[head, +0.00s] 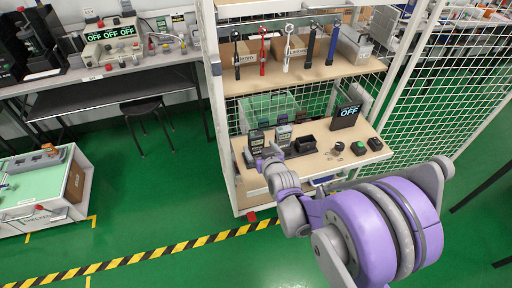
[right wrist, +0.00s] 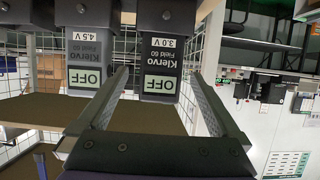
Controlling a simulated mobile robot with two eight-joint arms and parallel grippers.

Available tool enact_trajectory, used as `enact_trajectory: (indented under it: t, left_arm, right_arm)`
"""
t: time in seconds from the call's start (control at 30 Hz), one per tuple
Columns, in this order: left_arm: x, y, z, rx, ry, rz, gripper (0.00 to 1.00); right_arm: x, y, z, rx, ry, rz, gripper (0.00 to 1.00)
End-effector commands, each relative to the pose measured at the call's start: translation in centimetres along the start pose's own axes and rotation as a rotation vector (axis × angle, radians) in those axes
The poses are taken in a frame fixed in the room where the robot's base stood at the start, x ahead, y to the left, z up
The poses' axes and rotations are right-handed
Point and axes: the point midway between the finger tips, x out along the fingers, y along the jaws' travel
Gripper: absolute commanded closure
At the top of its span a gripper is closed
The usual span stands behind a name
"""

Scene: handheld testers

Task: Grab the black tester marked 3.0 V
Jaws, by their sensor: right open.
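The black tester marked 3.0 V (right wrist: 161,50) hangs upside down in the right wrist view, with its OFF screen toward me. It stands at the left of the shelf row in the head view (head: 256,138). A grey tester marked 4.5 V (right wrist: 88,45) is close beside it, and also shows in the head view (head: 283,136). My right gripper (right wrist: 158,78) is open, with one finger on each side of the black tester; whether they touch it is unclear. In the head view the right gripper (head: 270,152) is small and partly covers the testers' lower parts. My left gripper is not in view.
Tools hang above on a rail (head: 285,28). Wire mesh (head: 440,100) closes the right side.

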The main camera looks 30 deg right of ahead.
Motion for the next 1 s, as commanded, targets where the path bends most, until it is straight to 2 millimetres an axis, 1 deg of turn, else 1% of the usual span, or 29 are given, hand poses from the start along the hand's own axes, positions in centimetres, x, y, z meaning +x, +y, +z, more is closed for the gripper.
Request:
enact_trajectory:
  t: [0.03,0.1,0.23,0.33,0.53,0.57,0.7,0.97,1.0]
  left_arm:
    - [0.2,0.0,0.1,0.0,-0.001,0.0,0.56]
    - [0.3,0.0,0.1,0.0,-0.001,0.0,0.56]
    - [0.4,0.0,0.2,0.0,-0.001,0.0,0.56]
    - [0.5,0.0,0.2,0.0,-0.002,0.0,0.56]
    - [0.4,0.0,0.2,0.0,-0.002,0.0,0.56]
    - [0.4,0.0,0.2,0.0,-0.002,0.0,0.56]
    - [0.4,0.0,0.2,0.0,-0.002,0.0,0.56]
    - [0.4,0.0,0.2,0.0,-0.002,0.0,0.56]
    - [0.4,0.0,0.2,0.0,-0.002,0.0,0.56]
  right_arm:
    - [0.9,-0.1,0.1,-0.001,0.0,0.0,0.0]
    - [2.1,-0.1,0.0,-0.002,0.0,0.0,0.0]
    - [3.7,-0.1,0.0,-0.001,0.0,0.0,0.0]
    - [4.2,-0.1,0.0,0.0,0.0,0.0,0.0]
    - [4.2,-0.1,-0.1,0.0,0.0,0.0,0.0]
    - [4.2,-0.1,-0.1,0.0,0.0,0.0,0.04]
    - [4.2,-0.1,-0.1,0.0,0.0,0.0,0.29]
    - [4.2,-0.1,-0.1,-0.001,0.0,0.0,0.76]
    - [4.2,-0.1,-0.1,-0.001,0.0,0.0,0.83]
